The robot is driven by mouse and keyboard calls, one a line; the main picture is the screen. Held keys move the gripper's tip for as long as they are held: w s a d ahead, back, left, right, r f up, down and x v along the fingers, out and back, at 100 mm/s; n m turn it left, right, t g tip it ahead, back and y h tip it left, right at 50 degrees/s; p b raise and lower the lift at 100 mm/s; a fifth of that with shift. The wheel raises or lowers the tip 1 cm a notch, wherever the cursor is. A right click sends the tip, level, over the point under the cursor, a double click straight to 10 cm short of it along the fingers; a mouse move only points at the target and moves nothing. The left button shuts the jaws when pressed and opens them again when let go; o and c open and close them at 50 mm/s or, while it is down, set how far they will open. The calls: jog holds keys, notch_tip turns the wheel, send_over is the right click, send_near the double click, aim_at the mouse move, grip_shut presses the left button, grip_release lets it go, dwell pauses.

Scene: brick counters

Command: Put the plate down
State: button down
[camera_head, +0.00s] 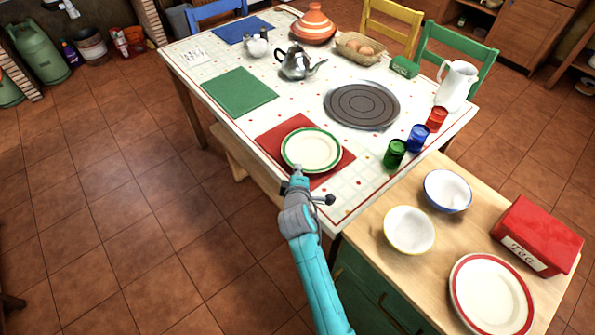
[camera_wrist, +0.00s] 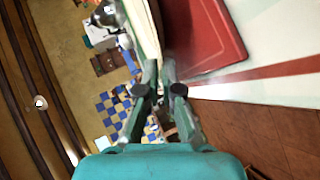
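The white plate with a green rim (camera_head: 312,149) is over the red placemat (camera_head: 269,133) at the table's near edge, roughly level. My gripper (camera_head: 298,172) is at the plate's near rim. In the wrist view, the plate (camera_wrist: 146,28) shows nearly edge-on, and my gripper's fingertips (camera_wrist: 158,68) close around its rim. The red placemat (camera_wrist: 208,40) lies just beside the plate's underside in that view. I cannot tell whether the plate touches the placemat.
Green, blue and red cups (camera_head: 417,138) stand right of the plate, near a round grey mat (camera_head: 362,104). A green placemat (camera_head: 240,92) lies to the left. A wooden counter (camera_head: 385,262) at the lower right holds two bowls, a red-rimmed plate (camera_head: 490,295) and a red tin (camera_head: 537,235).

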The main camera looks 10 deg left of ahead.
jog(key=shift+f, duration=0.15)
jog(key=c, duration=1.6)
grip_release()
jog(key=v, duration=1.2)
jog(key=shift+f, duration=0.1)
